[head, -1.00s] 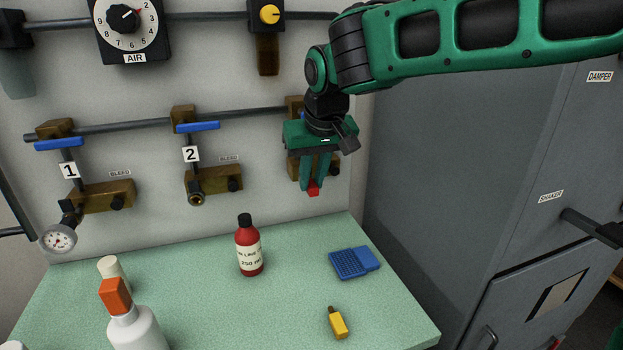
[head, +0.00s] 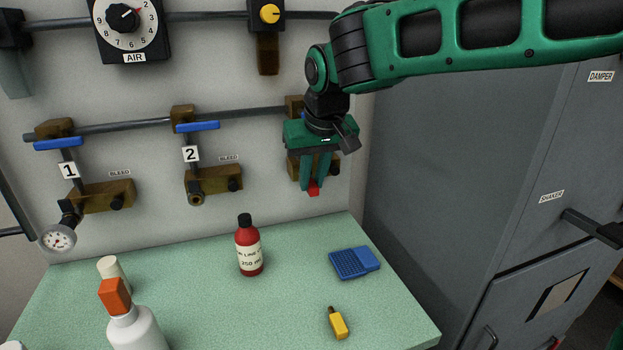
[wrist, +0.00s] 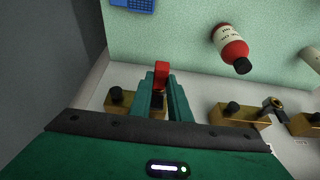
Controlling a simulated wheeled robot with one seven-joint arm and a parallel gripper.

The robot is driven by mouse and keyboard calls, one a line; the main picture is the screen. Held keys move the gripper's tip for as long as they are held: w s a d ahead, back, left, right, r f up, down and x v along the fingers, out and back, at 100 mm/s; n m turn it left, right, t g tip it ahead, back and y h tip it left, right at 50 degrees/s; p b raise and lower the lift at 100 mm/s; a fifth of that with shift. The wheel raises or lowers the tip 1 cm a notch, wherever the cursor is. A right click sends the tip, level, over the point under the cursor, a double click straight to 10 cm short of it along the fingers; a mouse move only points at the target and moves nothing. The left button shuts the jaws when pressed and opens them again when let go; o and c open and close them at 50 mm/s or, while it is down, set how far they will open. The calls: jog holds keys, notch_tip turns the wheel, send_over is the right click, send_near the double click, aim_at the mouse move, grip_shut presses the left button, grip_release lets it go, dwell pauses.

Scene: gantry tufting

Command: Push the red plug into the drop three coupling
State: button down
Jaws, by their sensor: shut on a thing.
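The red plug (head: 313,188) shows between the fingertips of my gripper (head: 315,183), which is shut on it. In the wrist view the red plug (wrist: 161,74) stands out past the green fingers (wrist: 162,85). My gripper hangs fingers down in front of the third brass drop (head: 294,171), to the right of the drops labelled 1 and 2. The third drop's brass body also shows behind the fingers in the wrist view (wrist: 118,101). Its coupling mouth is hidden behind the gripper, so I cannot tell whether the plug touches it.
Drop 2 (head: 222,179) has an open coupling, and drop 1 (head: 103,195) carries a gauge (head: 58,239). A grey cabinet (head: 450,170) stands right.

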jog(key=shift+w+r, duration=0.1)
jog(key=shift+w, duration=0.05)
dwell(0.3)
jog(key=shift+s, duration=0.25)
jog(key=shift+s+d+f, duration=0.15)
jog(key=shift+s, duration=0.35)
jog(key=shift+s+d+f, duration=0.1)
jog(key=shift+s, duration=0.35)
jog(key=shift+s+r, duration=0.1)
jog(key=shift+s, duration=0.05)
jog(key=shift+s+d+r, duration=0.15)
jog(key=shift+s+d, duration=0.1)
jog(key=shift+s, duration=0.2)
dwell(0.3)
jog(key=shift+w+a, duration=0.2)
jog(key=shift+w, duration=0.35)
jog(key=shift+w+a, duration=0.15)
jog(key=shift+w, duration=0.4)
dwell(3.9)
